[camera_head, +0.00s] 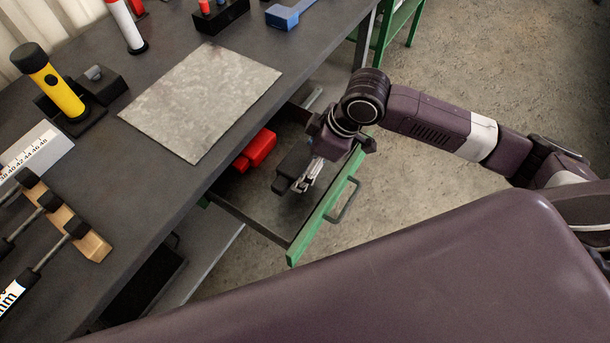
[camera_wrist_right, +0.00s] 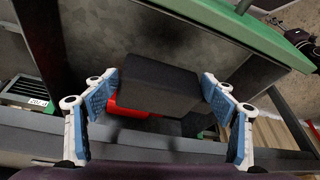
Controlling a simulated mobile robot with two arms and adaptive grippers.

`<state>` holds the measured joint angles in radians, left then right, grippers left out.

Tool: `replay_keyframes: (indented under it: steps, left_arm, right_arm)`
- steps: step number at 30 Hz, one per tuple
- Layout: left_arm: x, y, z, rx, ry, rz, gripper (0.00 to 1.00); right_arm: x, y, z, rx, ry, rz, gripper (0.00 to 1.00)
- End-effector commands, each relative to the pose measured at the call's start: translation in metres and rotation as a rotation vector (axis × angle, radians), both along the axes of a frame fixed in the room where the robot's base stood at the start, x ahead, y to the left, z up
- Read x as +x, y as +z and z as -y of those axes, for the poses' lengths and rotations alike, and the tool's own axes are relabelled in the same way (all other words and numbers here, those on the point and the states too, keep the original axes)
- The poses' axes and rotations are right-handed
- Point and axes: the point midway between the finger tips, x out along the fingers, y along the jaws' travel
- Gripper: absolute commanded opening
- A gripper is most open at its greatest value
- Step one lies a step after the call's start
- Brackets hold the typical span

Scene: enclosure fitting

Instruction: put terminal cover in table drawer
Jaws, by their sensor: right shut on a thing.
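The terminal cover, a dark grey block (camera_head: 293,165), is held between the fingers of my right gripper (camera_head: 305,177). In the right wrist view the block (camera_wrist_right: 160,84) sits between the two blue-padded fingers (camera_wrist_right: 162,92). The table drawer (camera_head: 326,205) is pulled open, with a green front and a bar handle. The gripper and block are over the drawer's open inside. I cannot tell whether the block touches the drawer floor. My left gripper is not in view.
A red object (camera_head: 257,150) lies in the drawer near the table side, and part of it shows behind the block in the wrist view (camera_wrist_right: 125,108). The dark table (camera_head: 100,190) carries a grey sheet (camera_head: 200,100), a yellow flashlight (camera_head: 55,85) and dumbbell-shaped gauges on a wooden rack (camera_head: 85,240).

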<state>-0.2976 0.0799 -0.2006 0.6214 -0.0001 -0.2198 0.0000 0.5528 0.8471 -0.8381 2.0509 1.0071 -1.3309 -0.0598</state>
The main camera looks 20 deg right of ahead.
Motion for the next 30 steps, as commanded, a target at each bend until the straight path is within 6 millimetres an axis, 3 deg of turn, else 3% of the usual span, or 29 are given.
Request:
replay_keyframes:
  steps: [8,15,26,27,30]
  left_arm:
    - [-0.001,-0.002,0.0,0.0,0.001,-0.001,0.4]
    - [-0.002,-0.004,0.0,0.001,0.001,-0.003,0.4]
    - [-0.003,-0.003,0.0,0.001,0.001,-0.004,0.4]
    - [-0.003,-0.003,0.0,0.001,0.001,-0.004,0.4]
    - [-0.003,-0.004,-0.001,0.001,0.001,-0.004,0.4]
  right_arm:
    - [0.0,-0.024,0.0,0.001,0.0,-0.001,0.26]
    - [0.0,-0.057,0.0,0.001,0.0,-0.001,0.26]
    - [0.0,-0.061,0.0,0.001,0.001,0.001,0.26]
    - [0.0,-0.062,0.0,0.0,0.001,0.0,0.78]
    - [0.0,-0.062,0.0,0.0,0.001,0.0,0.89]
